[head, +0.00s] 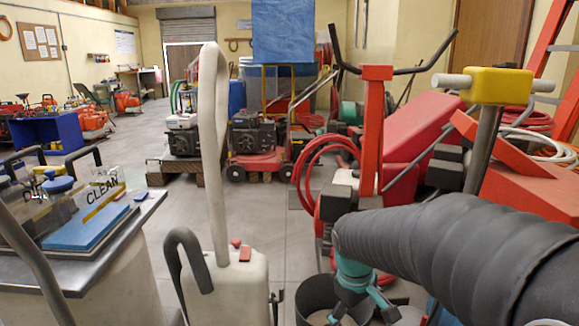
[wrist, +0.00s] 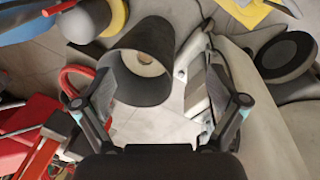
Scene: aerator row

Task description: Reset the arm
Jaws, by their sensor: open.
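My gripper (head: 360,310) hangs at the bottom of the head view, at the end of my black ribbed arm, with teal parts showing. In the wrist view my gripper (wrist: 165,95) has its two dark fingers spread wide apart, with nothing between them but grey floor and the edges of things below. A black round container (head: 308,296) stands below and to the left of the gripper in the head view. It looks like the dark cylinder (wrist: 150,52) ahead of the fingers in the wrist view, with something pale inside.
A pale upright machine (head: 226,285) with a tall handle stands left of the gripper. Red machines (head: 425,140) with handles crowd the right. A metal-topped table (head: 125,215) with a blue pad (head: 88,224) stands at left. Open floor (head: 150,125) runs toward the back.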

